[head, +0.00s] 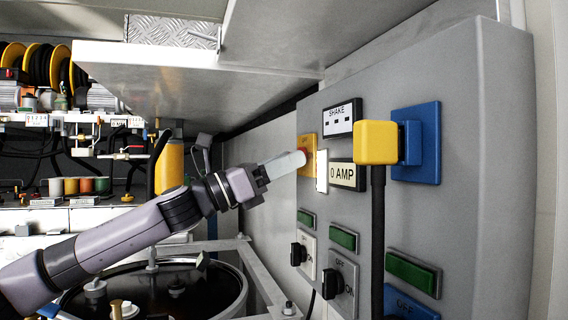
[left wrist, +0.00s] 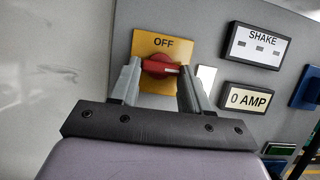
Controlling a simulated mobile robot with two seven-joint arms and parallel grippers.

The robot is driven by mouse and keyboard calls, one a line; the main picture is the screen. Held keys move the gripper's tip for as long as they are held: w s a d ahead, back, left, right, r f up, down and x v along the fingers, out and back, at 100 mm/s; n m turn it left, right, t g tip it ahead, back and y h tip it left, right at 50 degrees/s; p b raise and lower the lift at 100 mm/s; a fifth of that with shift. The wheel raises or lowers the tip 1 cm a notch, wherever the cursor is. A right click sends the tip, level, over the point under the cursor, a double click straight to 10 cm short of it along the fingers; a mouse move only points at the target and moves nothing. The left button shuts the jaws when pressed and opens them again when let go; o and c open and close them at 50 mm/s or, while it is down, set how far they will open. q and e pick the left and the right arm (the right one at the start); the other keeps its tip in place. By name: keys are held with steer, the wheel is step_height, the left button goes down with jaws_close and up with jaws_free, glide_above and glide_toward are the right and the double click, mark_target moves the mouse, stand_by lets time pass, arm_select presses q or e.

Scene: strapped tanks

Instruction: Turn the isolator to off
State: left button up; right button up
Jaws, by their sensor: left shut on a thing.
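The isolator is a red handle (left wrist: 160,66) on a yellow plate (left wrist: 183,46) marked OFF at the top. The plate (head: 309,141) also shows at the left edge of the grey panel in the head view. The handle lies roughly level, with its pale-marked end towards the right. My left gripper (left wrist: 156,76) is shut on the handle, with one finger on each side of it. In the head view the left gripper (head: 298,158) reaches the plate and its fingers hide most of the handle. My right gripper is not in view.
The grey panel (head: 455,130) bears a SHAKE label (head: 342,118), a 0 AMP sign (head: 347,175), green blocks and black knobs (head: 332,284). A yellow plug (head: 376,143) with a hanging black cable juts out right of the isolator. A metal shelf (head: 190,75) overhangs my arm.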

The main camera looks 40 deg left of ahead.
arm_select(q)
steer(key=shift+n, duration=0.4)
steer(key=shift+s+d+r+n+g+y+p, duration=0.25)
steer(key=shift+n+y+p, duration=1.1)
steer(key=shift+n, duration=2.2)
steer(key=shift+w+d+r+n+g+y+p, duration=0.1)
steer(key=shift+r+n+g+y+p, duration=0.2)
steer(key=shift+n+y+p, duration=2.15)
steer(key=shift+s+d+r+n+g+y, duration=0.15)
steer(key=shift+n+g+y, duration=0.3)
steer(key=shift+n, duration=4.15)
steer(key=o, duration=1.1)
steer(key=shift+c, duration=0.2)
